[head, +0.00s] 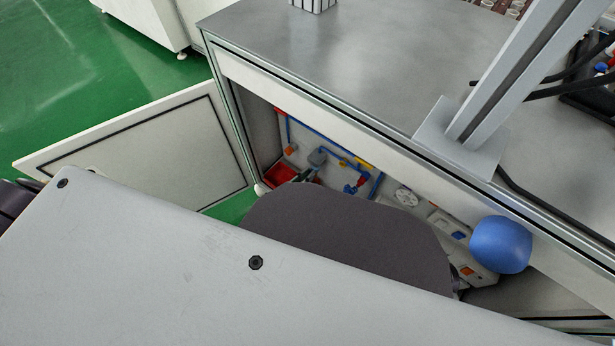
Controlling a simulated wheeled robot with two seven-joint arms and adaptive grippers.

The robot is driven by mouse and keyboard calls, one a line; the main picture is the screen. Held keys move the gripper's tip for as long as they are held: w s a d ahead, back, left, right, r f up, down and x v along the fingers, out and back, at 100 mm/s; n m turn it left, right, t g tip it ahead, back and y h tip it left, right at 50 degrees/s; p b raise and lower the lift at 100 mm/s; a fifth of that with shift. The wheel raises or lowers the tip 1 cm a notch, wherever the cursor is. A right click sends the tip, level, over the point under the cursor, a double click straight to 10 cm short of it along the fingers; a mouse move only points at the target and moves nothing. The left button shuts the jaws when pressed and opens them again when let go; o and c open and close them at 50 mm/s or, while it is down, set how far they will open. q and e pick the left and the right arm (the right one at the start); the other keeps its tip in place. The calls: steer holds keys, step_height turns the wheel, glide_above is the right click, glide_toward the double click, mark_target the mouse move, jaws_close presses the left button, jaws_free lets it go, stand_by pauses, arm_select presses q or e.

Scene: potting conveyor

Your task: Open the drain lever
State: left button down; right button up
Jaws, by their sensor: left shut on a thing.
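The open cabinet under the conveyor table holds blue pipes (302,132) and small fittings on its back panel. A small blue fitting with a red part (357,185) sits among them; I cannot tell whether it belongs to the drain lever. My left gripper (308,175) shows only as a small dark shape inside the cabinet, left of that fitting and above the dark arm cover. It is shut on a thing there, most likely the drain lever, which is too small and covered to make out. My right gripper is not in view.
A red tray (279,175) stands at the cabinet's left. The white cabinet door (150,150) hangs open on the left. The grey tabletop (370,50) and its front rail lie above the opening. A blue rounded object (500,245) is at the right.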

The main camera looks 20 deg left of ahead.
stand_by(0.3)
arm_select(q)
steer(key=c, duration=1.5)
jaws_free()
steer(key=shift+s, duration=0.1)
steer(key=shift+v, duration=5.9)
steer(key=shift+a, duration=0.1)
